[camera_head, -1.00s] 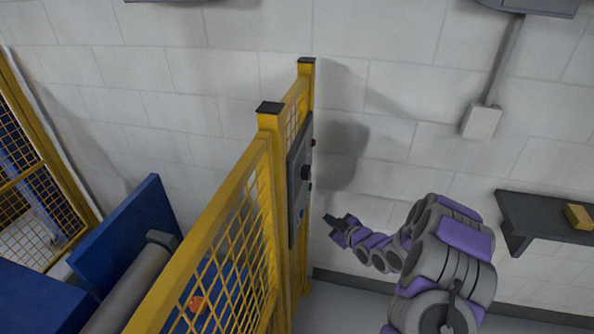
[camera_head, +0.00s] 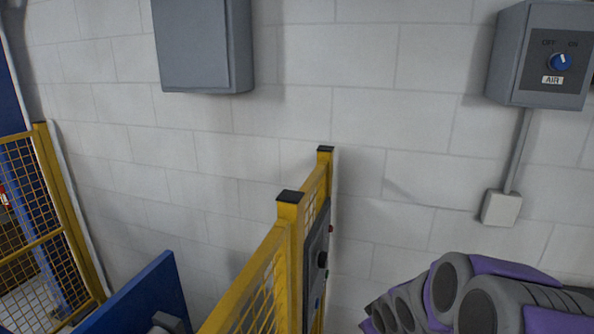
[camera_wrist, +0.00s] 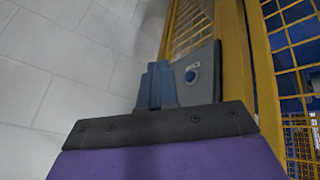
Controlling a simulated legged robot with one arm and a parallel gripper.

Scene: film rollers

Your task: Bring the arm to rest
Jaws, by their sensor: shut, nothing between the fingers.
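My gripper (camera_wrist: 157,86) shows in the wrist view with its two blue-grey fingers together and nothing between them. Beyond the fingers, apart from them as far as I can tell, is a grey control panel (camera_wrist: 204,70) with a round blue button. In the head view my grey and purple arm (camera_head: 480,295) fills the lower right corner, to the right of the fence. My gripper's fingers do not show in the head view.
A yellow mesh fence (camera_head: 290,235) stands left of my arm, with the control panel (camera_head: 318,265) on its side.

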